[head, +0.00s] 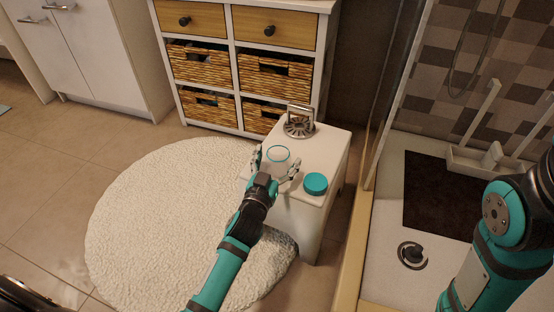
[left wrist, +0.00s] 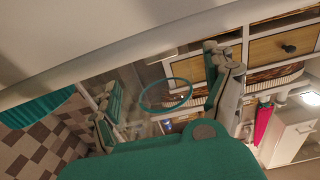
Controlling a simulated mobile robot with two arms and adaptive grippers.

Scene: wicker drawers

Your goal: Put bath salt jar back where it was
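The bath salt jar (head: 278,154), clear glass with a thin teal rim, stands near the left edge of the white stand. In the left wrist view its teal rim (left wrist: 166,94) shows between my fingers. My left gripper (head: 275,166) is open, with one finger on each side of the jar. A small gap seems to show between the fingers and the rim; the clear jar body is hard to make out. A round teal lid (head: 316,184) lies on the stand, right of the gripper. My right gripper is out of view.
The white stand (head: 323,151) also holds a metal holder (head: 299,123) at its back. Behind is a white unit with wooden drawers (head: 276,27) and wicker baskets (head: 275,75). A white rug (head: 150,215) lies left. A shower tray (head: 378,230) is at right.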

